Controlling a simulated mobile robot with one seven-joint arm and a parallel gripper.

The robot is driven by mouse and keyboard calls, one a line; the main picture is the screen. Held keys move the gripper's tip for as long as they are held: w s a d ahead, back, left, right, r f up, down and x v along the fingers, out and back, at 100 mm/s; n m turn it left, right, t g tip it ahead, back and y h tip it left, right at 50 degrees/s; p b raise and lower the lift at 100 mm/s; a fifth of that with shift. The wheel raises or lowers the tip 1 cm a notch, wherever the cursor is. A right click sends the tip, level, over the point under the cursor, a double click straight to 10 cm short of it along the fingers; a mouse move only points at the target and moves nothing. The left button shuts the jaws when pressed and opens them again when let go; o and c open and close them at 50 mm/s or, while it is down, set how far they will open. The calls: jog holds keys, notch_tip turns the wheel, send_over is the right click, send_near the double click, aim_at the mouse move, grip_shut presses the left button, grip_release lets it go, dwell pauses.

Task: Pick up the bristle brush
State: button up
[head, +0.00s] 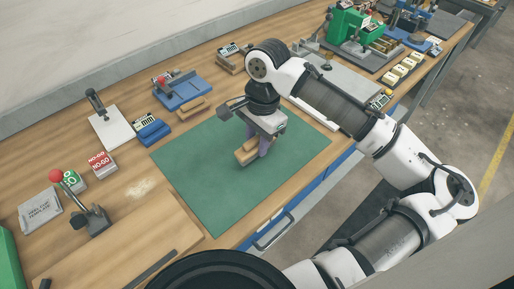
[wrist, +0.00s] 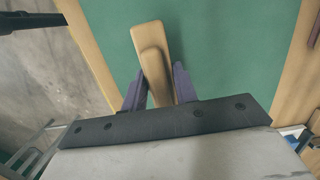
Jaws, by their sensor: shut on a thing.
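The bristle brush (head: 245,155) has a light wooden body with a raised wooden grip. In the head view it is at the green mat's middle, under my gripper (head: 257,143). In the wrist view the brush (wrist: 152,55) sits between the two purple fingers of my gripper (wrist: 160,88), which are shut on its raised grip. Its bristles are hidden underneath. I cannot tell whether it touches the mat or is just above it.
The green mat (head: 205,185) is otherwise bare. A blue fixture (head: 182,92), a blue block (head: 154,132), a white plate with a clamp (head: 112,128) and NO-GO blocks (head: 101,165) stand to the left. A green machine (head: 352,28) stands at the far right.

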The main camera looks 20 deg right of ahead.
aim_at(257, 137)
notch_tip(257, 137, up, 16)
jog(key=b, duration=0.1)
jog(key=shift+r, duration=0.25)
